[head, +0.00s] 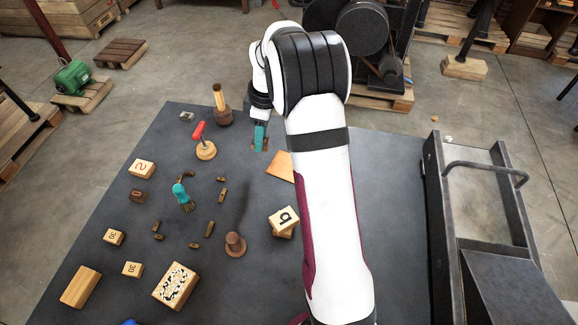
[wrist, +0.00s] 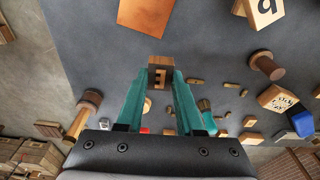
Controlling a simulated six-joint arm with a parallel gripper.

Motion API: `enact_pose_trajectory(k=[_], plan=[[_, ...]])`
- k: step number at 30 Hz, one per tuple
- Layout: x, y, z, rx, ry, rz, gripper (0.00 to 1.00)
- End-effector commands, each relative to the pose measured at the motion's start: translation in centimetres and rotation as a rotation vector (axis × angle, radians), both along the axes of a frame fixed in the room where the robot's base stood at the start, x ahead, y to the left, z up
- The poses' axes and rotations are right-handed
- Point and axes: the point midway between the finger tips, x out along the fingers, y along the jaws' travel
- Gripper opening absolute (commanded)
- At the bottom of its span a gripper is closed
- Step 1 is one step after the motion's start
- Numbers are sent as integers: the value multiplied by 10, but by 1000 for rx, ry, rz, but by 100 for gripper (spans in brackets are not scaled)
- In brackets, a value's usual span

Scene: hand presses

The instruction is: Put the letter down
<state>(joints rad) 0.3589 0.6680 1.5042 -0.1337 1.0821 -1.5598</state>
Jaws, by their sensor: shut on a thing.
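My gripper (wrist: 160,88) has its teal fingers shut on a small wooden block with a dark letter on its face (wrist: 159,75); the mark reads like an E or a 3 from here. In the head view my gripper (head: 260,148) points down near the far edge of the dark table (head: 385,180). The held block is mostly hidden there by the fingers, with a bit of brown beside the tips. I cannot tell whether the block touches the table.
An orange-brown flat piece (head: 281,167) lies just right of my gripper. A red-handled stamp (head: 205,149) and a wooden-handled tool in a dark pot (head: 222,112) stand left. A lettered block (head: 284,219), a teal brush (head: 183,196) and several small blocks lie nearer.

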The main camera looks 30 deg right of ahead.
Motion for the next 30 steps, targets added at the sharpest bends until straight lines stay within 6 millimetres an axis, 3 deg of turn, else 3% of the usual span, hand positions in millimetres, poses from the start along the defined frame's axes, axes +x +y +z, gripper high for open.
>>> enact_pose_trajectory(k=[1,3,6,9,12,14,24,30], plan=[[-20,-31,1,1,1,-19,0],[-49,-67,1,4,-2,-25,0],[-85,-103,2,7,-5,-31,0],[-112,-124,2,8,-8,-34,0],[-124,-132,1,10,-11,-31,0],[-120,-129,-5,11,-12,-28,0],[-41,-79,-61,10,-11,-27,0],[-30,-72,-80,12,-9,-31,0]])
